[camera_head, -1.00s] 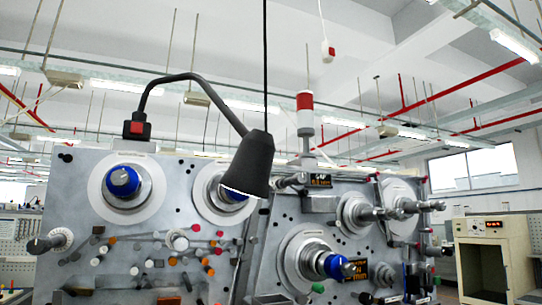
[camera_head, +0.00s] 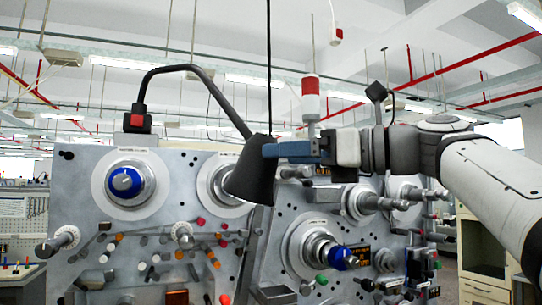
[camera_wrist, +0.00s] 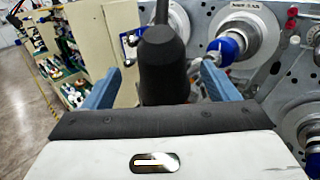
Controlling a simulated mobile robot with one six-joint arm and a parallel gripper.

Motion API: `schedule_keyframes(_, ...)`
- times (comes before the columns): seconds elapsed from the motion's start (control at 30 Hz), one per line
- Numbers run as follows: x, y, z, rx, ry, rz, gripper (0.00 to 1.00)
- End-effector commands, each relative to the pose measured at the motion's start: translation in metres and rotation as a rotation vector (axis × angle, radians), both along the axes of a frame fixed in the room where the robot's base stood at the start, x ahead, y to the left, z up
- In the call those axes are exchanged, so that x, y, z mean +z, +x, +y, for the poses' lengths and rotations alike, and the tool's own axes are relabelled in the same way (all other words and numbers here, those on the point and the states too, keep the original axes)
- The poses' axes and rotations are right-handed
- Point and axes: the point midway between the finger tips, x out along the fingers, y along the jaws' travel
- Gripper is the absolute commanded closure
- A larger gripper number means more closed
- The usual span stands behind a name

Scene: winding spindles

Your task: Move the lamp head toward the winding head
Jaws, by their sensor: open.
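The black cone-shaped lamp head (camera_head: 250,172) hangs on its bent gooseneck (camera_head: 178,69) in front of the grey machine panel (camera_head: 75,205). My gripper (camera_head: 285,151) reaches it from the right, with its blue fingers at the lamp head's upper right side. In the wrist view the lamp head (camera_wrist: 163,65) stands between the two spread blue fingers, with a gap visible at each side. The panel carries several winding spindles; a blue-capped one (camera_head: 125,181) is at upper left and another (camera_head: 340,257) at lower right. Which one is the winding head I cannot tell.
A red-and-white signal light (camera_head: 311,100) stands just behind my gripper. A black cable (camera_head: 269,60) hangs beside the lamp head. Coloured pegs (camera_head: 180,255) stick out of the panel below. A cream cabinet (camera_head: 480,245) is at the right.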

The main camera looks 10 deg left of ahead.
Motion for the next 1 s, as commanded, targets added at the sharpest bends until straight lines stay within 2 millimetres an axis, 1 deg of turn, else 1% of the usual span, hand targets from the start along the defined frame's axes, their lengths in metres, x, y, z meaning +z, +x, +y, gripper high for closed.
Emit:
schedule_keyframes(0.2,0.001,0.008,0.032,0.003,-0.002,0.001,0.19)
schedule_keyframes(0.3,0.001,0.012,0.045,0.001,-0.003,0.0,0.19)
schedule_keyframes(0.43,0.0,0.016,0.058,-0.001,-0.003,-0.001,0.19)
schedule_keyframes(0.6,-0.001,0.018,0.064,-0.004,-0.004,-0.003,0.19)
schedule_keyframes(0.83,-0.001,0.019,0.063,-0.005,-0.004,-0.003,0.2)
schedule_keyframes(1.0,-0.001,0.019,0.063,-0.005,-0.004,-0.003,0.34)
